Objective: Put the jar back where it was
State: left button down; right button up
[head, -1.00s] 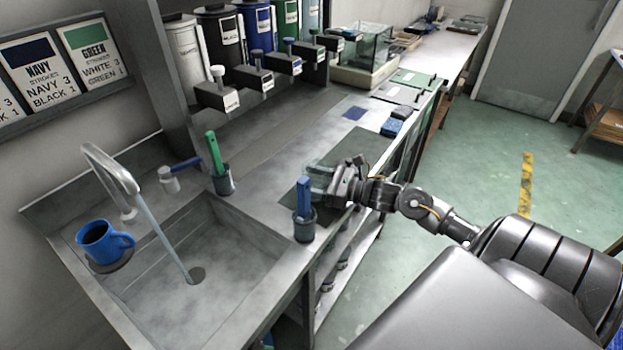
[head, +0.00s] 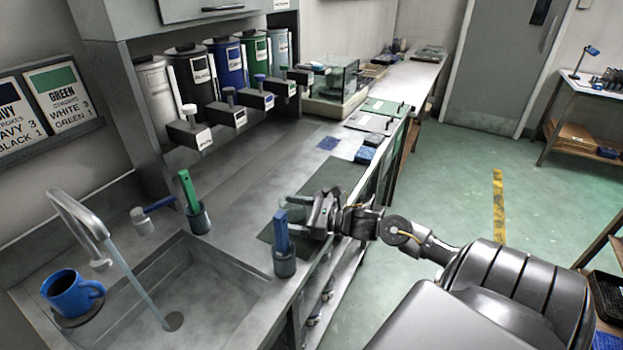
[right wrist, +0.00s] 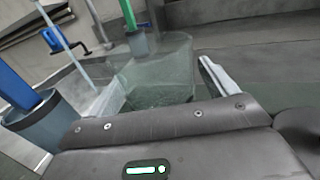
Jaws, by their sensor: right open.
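A clear greenish glass jar (head: 295,207) stands on the dark mat (head: 343,178) on the counter, partly hidden by my right gripper (head: 312,212). In the right wrist view the jar (right wrist: 155,80) is large and see-through, just beyond the palm. One pale finger shows to the right of the jar, and a pale edge shows at its lower left. My right gripper (right wrist: 160,98) is open, with the jar between or just in front of the fingers; contact cannot be told. My left gripper is not in view.
A grey cup with a blue-handled tool (head: 283,245) stands close beside the jar. Another cup with a green handle (head: 196,208), a running tap (head: 85,225) and a blue mug (head: 72,293) are by the sink. Paint dispensers (head: 235,105) line the wall.

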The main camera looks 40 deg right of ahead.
jog(key=b+v, duration=0.1)
jog(key=v, duration=0.9)
jog(key=shift+f+b, duration=0.1)
jog(key=shift+b, duration=0.25)
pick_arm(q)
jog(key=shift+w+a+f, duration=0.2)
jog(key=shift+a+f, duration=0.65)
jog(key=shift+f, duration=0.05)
pick_arm(e)
jog(key=shift+s+d, duration=0.35)
jog(key=shift+s, duration=0.3)
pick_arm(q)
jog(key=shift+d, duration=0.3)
